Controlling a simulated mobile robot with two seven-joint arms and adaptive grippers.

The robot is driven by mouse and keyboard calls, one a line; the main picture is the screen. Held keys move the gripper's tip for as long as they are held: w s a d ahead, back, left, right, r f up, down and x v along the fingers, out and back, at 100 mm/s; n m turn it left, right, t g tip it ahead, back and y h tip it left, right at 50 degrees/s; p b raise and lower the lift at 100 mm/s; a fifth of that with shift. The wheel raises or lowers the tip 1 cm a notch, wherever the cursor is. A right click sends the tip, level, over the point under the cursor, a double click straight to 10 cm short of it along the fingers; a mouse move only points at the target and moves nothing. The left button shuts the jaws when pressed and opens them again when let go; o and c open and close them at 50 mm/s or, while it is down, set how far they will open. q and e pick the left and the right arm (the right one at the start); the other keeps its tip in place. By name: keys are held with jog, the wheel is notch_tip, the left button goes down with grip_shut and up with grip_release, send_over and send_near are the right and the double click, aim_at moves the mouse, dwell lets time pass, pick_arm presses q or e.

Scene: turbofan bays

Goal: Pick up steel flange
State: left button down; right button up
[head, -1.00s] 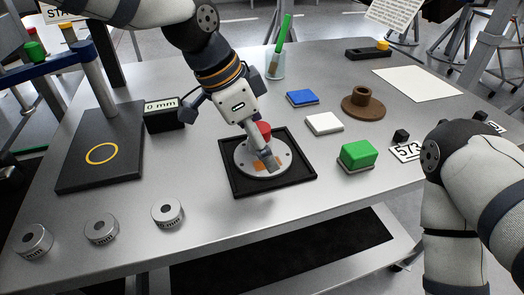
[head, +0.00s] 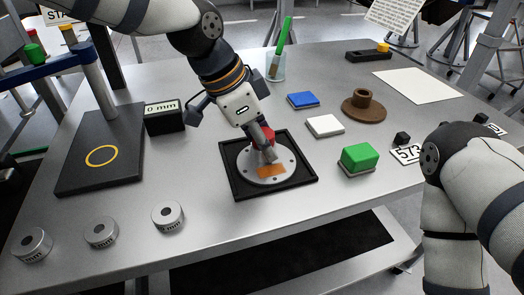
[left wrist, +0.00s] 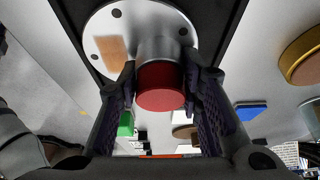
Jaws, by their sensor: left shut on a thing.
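The steel flange (head: 286,163) is a pale grey disc with bolt holes, a brown-orange patch and a red-capped hub. It is within the outline of a black square tray (head: 237,190) on the bench; whether it touches the tray floor I cannot tell. My left gripper (head: 266,147) is over it from above, shut around the hub. In the left wrist view, the fingers (left wrist: 160,85) flank the hub with its red cap (left wrist: 160,86), and the disc (left wrist: 105,24) shows beyond. My right arm is at the right edge; its gripper is out of view.
To the right lie a green block (head: 357,156), white block (head: 325,124), blue block (head: 302,99) and brown flanged part (head: 362,105). A black stand base (head: 80,170) with a yellow ring and a display box (head: 163,116) are left. Several steel weights (head: 102,232) line the front left.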

aim_at(278, 174)
pick_arm(q)
jog(key=shift+s+f, duration=0.55)
jog(key=shift+f, duration=0.15)
pick_arm(e)
jog(key=shift+s+f, duration=0.1)
jog(key=shift+f, duration=0.05)
pick_arm(q)
jog(key=shift+d+r, duration=0.1)
jog(key=shift+r, duration=0.2)
jog(key=shift+w+d+r, duration=0.1)
jog(key=shift+w+r, duration=0.15)
jog(key=shift+r, duration=0.75)
jog(key=s+d+r+p, duration=0.2)
jog(key=s+d+r, duration=0.4)
jog(key=s+r, duration=0.5)
jog(key=shift+s+d, duration=0.4)
jog(key=shift+s, duration=0.2)
pick_arm(e)
jog(key=shift+t, duration=0.6)
jog(key=w+r, duration=0.3)
